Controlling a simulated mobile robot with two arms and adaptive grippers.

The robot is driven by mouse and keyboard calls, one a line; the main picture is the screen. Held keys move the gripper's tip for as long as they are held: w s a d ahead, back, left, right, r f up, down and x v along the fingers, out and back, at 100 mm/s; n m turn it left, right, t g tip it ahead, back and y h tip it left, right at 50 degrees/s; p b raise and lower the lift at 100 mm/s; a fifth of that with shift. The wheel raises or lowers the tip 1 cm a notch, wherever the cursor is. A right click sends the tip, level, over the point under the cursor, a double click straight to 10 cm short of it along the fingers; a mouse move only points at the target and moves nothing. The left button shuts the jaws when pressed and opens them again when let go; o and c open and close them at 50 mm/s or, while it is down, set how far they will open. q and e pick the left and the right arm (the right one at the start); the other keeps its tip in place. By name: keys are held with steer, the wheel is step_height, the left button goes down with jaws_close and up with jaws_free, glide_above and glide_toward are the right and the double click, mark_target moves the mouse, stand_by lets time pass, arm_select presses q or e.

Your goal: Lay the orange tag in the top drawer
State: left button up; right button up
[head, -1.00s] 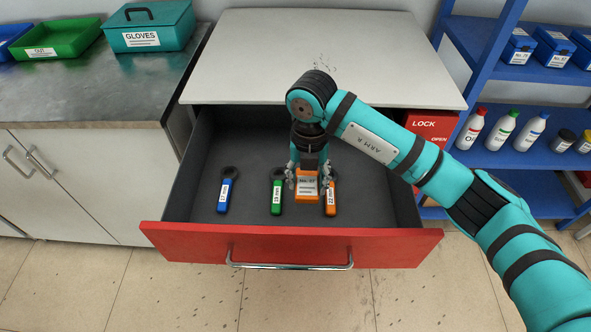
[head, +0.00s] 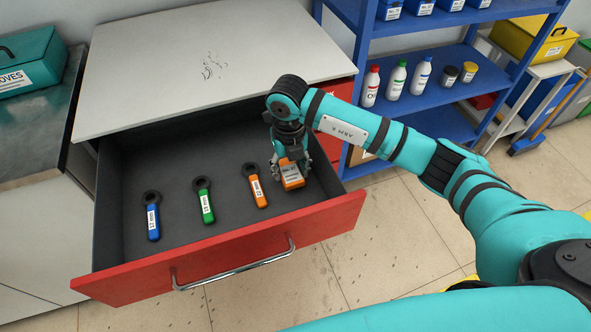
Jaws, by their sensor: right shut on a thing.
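The orange tag (head: 291,177), with a white printed label, is held between the fingers of my right gripper (head: 288,165). They are at the right end of the open top drawer (head: 222,162), to the right of the wrenches. The drawer has a dark grey floor and a red front (head: 230,250). I cannot tell whether the tag touches the drawer floor. My left gripper is not in view.
A blue wrench (head: 153,218), a green wrench (head: 205,203) and an orange wrench (head: 256,188) lie in the drawer. The grey cabinet top (head: 190,60) overhangs the back. A blue shelf (head: 440,100) with bottles stands at the right.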

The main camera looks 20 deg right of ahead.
mark_target(296, 169)
steer(key=shift+w+d+f, duration=0.1)
steer(key=shift+d, duration=0.7)
step_height(296, 169, down, 3)
steer(key=shift+f+p, duration=0.2)
steer(key=shift+p, duration=0.3)
steer(key=shift+f, duration=0.1)
steer(key=o, duration=0.5)
steer(key=shift+f, duration=0.1)
steer(key=o, duration=0.4)
steer(key=shift+o, duration=0.2)
